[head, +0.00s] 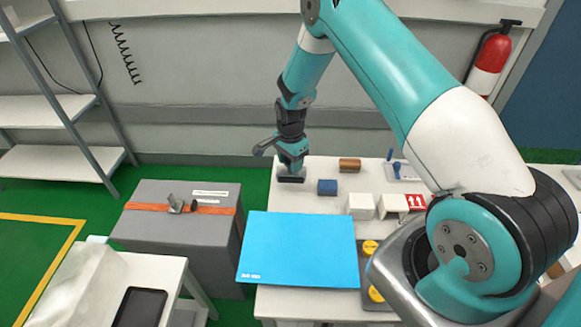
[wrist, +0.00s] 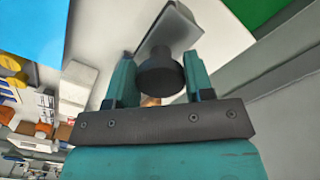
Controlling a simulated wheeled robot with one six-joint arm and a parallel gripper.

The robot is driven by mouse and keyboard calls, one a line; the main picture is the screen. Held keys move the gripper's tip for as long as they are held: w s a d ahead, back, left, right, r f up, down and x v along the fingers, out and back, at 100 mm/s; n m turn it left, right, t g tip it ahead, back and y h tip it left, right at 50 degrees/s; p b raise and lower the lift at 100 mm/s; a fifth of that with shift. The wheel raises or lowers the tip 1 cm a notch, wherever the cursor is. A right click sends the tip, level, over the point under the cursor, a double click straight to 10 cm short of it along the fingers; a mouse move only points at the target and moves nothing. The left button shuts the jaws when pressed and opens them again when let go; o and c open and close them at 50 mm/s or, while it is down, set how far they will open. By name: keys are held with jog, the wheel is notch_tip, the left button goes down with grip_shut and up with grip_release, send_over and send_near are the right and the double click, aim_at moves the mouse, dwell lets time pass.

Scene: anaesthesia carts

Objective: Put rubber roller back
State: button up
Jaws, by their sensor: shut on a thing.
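My gripper (head: 292,163) is at the far left corner of the white table. In the wrist view, its two teal fingers (wrist: 158,72) stand on either side of the round black knob of a dark piece, which seems to be the rubber roller (wrist: 162,78). The gripper is shut on this knob. A grey, block-like part lies beyond the knob. In the head view, the dark flat lower part of the piece (head: 290,177) shows under the fingers, close to the tabletop. I cannot tell whether it touches the table. The fingers hide its upper part.
A blue block (head: 327,187) and a brown cylinder (head: 350,164) are to the right. White boxes (head: 360,206) and a bright blue sheet (head: 298,248) are nearer. A grey case with an orange strap (head: 180,225) stands left. A blue-handled item (head: 391,156) is further right.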

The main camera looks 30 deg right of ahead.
jog(key=shift+f+p, duration=0.45)
jog(key=shift+f, duration=1.5)
jog(key=shift+f, duration=0.2)
jog(key=o, duration=0.8)
jog(key=shift+o, duration=0.2)
jog(key=shift+r, duration=0.15)
